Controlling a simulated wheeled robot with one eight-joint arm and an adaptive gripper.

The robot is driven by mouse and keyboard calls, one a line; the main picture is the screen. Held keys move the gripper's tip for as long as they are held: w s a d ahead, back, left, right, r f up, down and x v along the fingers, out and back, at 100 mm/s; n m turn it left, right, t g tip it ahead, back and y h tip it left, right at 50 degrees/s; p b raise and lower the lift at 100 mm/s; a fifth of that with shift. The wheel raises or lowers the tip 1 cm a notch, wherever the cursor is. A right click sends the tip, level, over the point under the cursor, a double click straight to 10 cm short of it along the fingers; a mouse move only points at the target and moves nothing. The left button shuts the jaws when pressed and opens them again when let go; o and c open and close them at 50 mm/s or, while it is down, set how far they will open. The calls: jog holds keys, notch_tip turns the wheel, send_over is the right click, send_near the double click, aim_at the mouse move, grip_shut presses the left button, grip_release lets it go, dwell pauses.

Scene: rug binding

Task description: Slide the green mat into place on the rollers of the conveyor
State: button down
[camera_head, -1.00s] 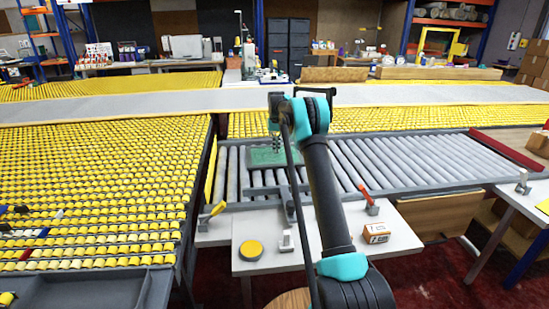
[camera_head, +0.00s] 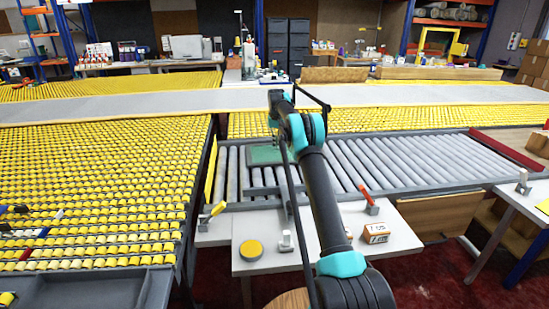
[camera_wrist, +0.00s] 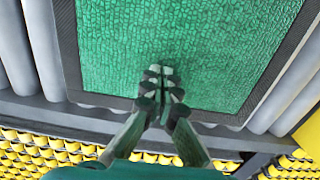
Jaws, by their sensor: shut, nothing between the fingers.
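The green mat (camera_head: 262,156) lies flat on the grey rollers of the conveyor (camera_head: 380,160), towards its left end and far side. My arm hides its right part in the head view. In the wrist view the mat (camera_wrist: 190,45) has a ribbed green face and a dark grey border. My gripper (camera_wrist: 160,72) is shut and empty, with its tips over the green face near one border. I cannot tell whether the tips touch it. In the head view my arm mostly hides the gripper.
A grey rail (camera_wrist: 90,115) and yellow rollers lie beyond the mat's border in the wrist view. An orange-red lever (camera_head: 367,195) and a yellow-handled one (camera_head: 217,209) stand at the conveyor's near edge. A yellow disc (camera_head: 251,249) and small box (camera_head: 376,233) sit on the near table.

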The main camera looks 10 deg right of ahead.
jog(key=shift+w, duration=0.5)
jog(key=shift+w, duration=0.1)
jog(key=shift+w, duration=0.55)
jog(key=shift+w, duration=0.6)
dwell(0.4)
